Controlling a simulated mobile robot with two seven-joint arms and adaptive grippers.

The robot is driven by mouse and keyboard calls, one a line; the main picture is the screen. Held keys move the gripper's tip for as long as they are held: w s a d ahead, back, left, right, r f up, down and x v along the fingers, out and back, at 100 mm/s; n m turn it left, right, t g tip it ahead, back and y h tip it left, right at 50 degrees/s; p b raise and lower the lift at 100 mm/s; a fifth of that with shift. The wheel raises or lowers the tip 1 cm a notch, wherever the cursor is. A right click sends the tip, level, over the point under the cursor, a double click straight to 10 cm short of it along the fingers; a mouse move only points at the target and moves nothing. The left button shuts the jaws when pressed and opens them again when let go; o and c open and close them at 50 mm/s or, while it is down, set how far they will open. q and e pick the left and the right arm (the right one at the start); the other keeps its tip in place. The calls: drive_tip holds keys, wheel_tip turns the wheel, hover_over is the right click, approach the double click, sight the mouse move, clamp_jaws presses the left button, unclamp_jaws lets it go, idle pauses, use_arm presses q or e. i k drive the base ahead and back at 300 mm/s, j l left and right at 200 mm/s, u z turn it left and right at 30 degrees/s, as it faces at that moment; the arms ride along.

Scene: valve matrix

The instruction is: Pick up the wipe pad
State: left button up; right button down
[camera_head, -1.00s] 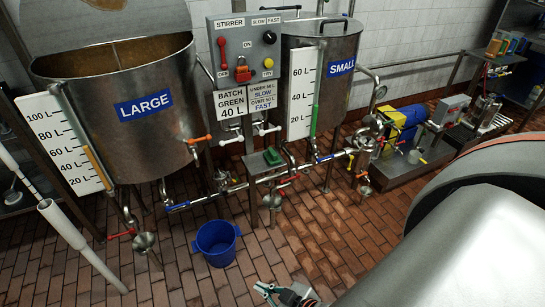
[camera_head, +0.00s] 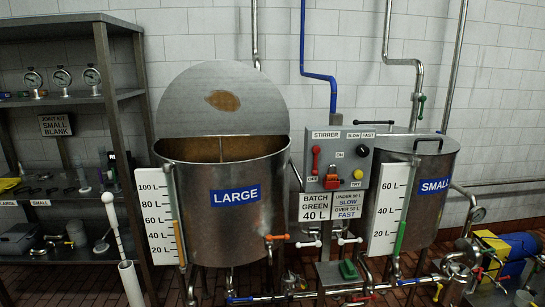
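A small green item (camera_head: 348,270) lies on a small metal stand (camera_head: 326,274) between the two tanks, low in the head view. It may be the wipe pad, but it is too small to tell for sure. Nothing else in view is clearly a wipe pad. Neither of my grippers shows in the head view now.
The large tank (camera_head: 225,225) has its lid raised; the small tank (camera_head: 385,215) stands to its right. A stirrer panel (camera_head: 340,150) is between them. Metal shelves (camera_head: 75,100) with gauges and parts are at the left. Pipes and valves run low in front.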

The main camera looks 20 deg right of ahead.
sight(349, 270)
drive_tip(key=i+j+z, duration=1)
drive_tip(key=j, duration=0.3)
drive_tip(key=i+j+z, duration=0.1)
drive_tip(key=i+j, duration=0.25)
drive_tip(key=i, duration=0.05)
